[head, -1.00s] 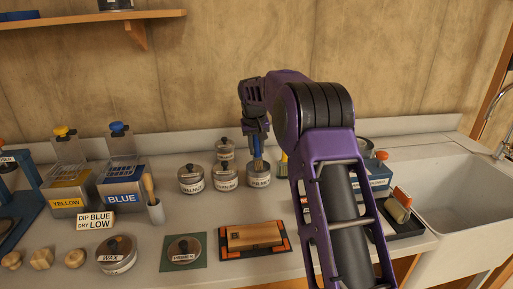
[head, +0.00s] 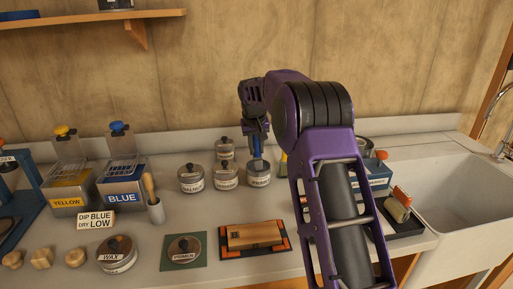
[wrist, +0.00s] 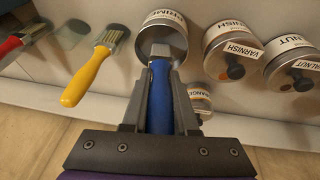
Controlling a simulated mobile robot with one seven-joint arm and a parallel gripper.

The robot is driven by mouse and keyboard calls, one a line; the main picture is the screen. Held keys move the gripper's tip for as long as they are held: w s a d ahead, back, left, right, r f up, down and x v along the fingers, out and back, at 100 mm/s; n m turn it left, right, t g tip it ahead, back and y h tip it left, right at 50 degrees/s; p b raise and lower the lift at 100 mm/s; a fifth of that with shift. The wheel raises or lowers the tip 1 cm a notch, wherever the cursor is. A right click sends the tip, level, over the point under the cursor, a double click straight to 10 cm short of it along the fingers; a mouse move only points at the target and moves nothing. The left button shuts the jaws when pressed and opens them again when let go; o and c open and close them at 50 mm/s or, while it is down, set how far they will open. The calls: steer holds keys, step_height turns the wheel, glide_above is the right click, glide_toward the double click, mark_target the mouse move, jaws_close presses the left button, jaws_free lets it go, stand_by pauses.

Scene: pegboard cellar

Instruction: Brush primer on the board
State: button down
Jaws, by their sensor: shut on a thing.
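My gripper (head: 256,137) is shut on a blue-handled brush (wrist: 160,95) and points down over the open primer tin (head: 260,180). The brush also shows in the head view (head: 257,148), with its lower end down inside the tin. In the wrist view the ferrule reaches into the mouth of the primer tin (wrist: 163,24); the bristle tips are hidden. The wooden board (head: 255,236) lies flat in a dark holder with orange corners (head: 283,251) at the front of the counter. A lid labelled PRIMER (head: 184,246) lies on a green mat left of it.
Lidded tins of walnut (head: 191,183) and varnish (head: 226,183) stand close left of the primer tin. A yellow-handled brush (wrist: 87,78) and a red-handled one (wrist: 20,40) are on its other side. A wax tin (head: 117,258) stands front left. A sink (head: 450,200) is at right.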

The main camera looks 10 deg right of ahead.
stand_by(0.5)
steer(key=shift+r+p, duration=1.2)
steer(key=shift+r, duration=2.3)
